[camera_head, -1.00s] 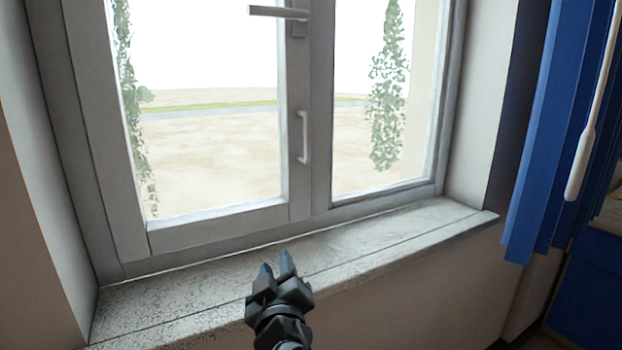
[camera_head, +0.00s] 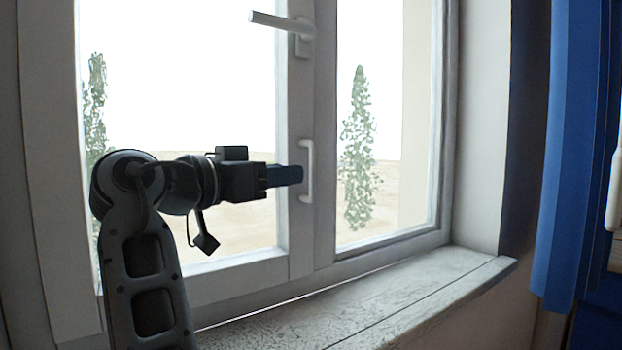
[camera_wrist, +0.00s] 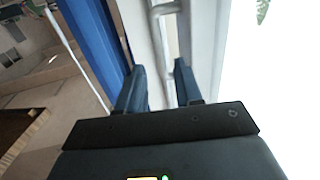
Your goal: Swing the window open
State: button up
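The window (camera_head: 300,235) has a pale grey frame and two panes, and its left sash looks closed in the frame. A lever handle (camera_head: 280,22) at the top of the middle post points left. A white vertical pull handle (camera_head: 307,172) sits lower on the same post. My gripper (camera_head: 298,175) reaches in from the left, with its fingertips at the pull handle. In the wrist view my gripper (camera_wrist: 160,78) is open, and a pale handle bar (camera_wrist: 163,10) shows ahead of the gap between the fingers. I cannot tell whether the bar lies between the fingertips.
A stone sill (camera_head: 400,298) runs below the window and looks clear. A blue curtain (camera_head: 572,150) hangs at the right, beside the wall, and also shows in the wrist view (camera_wrist: 95,40). A white rod (camera_head: 614,190) hangs in front of it.

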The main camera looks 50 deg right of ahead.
aim_at(310, 171)
jog(key=shift+s+d+p, duration=0.15)
jog(key=shift+d+p, duration=0.15)
jog(key=shift+d, duration=1.65)
jog(key=shift+s+d+p, duration=0.15)
jog(key=shift+d+p, duration=0.1)
jog(key=shift+d, duration=1.65)
grip_shut()
